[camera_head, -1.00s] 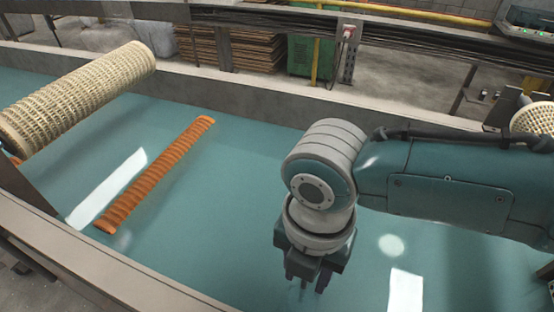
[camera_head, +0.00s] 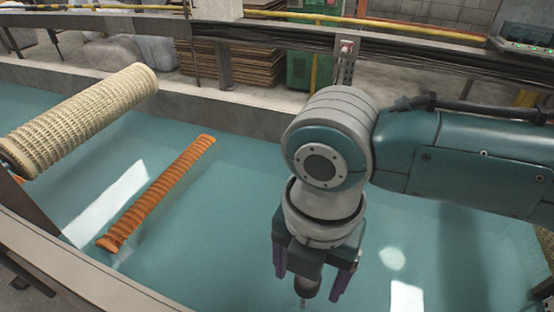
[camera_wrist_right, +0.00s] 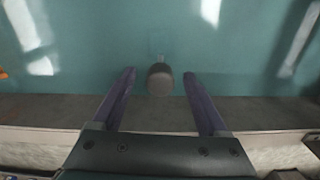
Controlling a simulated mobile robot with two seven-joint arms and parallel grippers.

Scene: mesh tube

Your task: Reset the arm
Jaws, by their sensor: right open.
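My right gripper (camera_head: 308,282) hangs fingers down over the teal surface (camera_head: 215,220), right of centre in the head view. Its two purple fingers are spread apart, with a dark rounded piece ending in a thin tip between them; I cannot tell whether that piece belongs to the gripper. In the right wrist view the gripper (camera_wrist_right: 160,78) shows the same wide gap, with the round piece (camera_wrist_right: 160,82) in the middle and no finger touching it. My left gripper is not in view.
A pale mesh tube (camera_head: 85,118) lies along the upper left, apart from my right arm. An orange ribbed strip (camera_head: 160,190) lies left of the gripper on the teal surface. Concrete walls border this surface at the back (camera_head: 250,112) and front (camera_head: 85,275).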

